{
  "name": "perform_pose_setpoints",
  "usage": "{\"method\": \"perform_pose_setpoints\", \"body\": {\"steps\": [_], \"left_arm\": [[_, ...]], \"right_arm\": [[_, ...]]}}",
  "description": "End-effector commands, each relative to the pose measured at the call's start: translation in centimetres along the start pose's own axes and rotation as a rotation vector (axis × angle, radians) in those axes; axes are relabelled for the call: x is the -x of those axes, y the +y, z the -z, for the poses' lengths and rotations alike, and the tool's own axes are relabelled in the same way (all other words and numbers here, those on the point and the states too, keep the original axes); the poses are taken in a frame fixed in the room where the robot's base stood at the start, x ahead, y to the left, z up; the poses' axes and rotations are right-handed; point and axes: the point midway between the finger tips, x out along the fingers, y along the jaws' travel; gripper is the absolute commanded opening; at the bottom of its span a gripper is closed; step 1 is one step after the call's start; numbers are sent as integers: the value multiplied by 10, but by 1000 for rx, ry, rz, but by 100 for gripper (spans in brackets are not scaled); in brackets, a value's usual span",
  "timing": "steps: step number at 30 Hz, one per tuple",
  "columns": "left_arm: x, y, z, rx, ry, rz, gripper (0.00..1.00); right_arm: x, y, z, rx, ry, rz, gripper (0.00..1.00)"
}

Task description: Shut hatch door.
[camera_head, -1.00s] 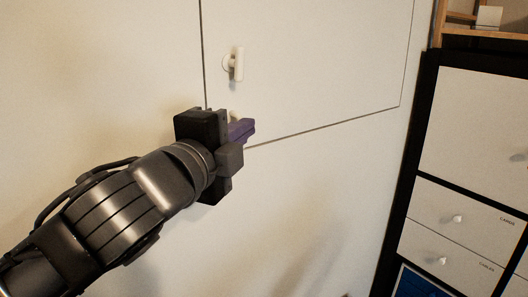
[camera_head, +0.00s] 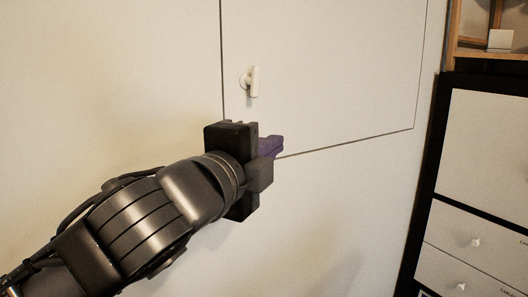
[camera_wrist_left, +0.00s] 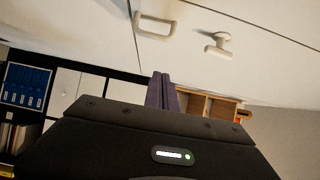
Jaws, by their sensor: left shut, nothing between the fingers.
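The white hatch door (camera_head: 335,65) sits in the white wall, and its edges show as thin dark lines. It looks flush with the wall in the head view. A white handle (camera_head: 252,82) is near its left edge. My left gripper (camera_head: 276,147) is shut and empty, with purple fingers at the door's lower left corner, below the handle. I cannot tell whether it touches the door. In the left wrist view the fingers (camera_wrist_left: 161,90) are together, and a white knob (camera_wrist_left: 218,43) and a white loop handle (camera_wrist_left: 156,26) show beyond them. My right gripper is out of view.
A black-framed cabinet with white drawers (camera_head: 472,242) stands on the right. A wooden shelf (camera_head: 478,50) is above it. In the left wrist view, blue binders (camera_wrist_left: 27,86) stand on a shelf at the left. The wall below the hatch is bare.

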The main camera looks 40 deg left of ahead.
Motion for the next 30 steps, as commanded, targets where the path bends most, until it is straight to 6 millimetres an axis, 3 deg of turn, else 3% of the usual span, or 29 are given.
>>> {"method": "perform_pose_setpoints", "body": {"steps": [1, 6, 12, 30], "left_arm": [[15, 1, -2, 4, 1, 8, 0], [53, 1, -5, 3, 4, 7, 0], [80, 0, -7, 1, 6, 4, 0], [85, 0, -6, 0, 8, 2, 0]], "right_arm": [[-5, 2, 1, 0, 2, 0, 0], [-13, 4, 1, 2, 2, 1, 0], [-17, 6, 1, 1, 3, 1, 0], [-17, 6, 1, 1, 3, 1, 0]]}}
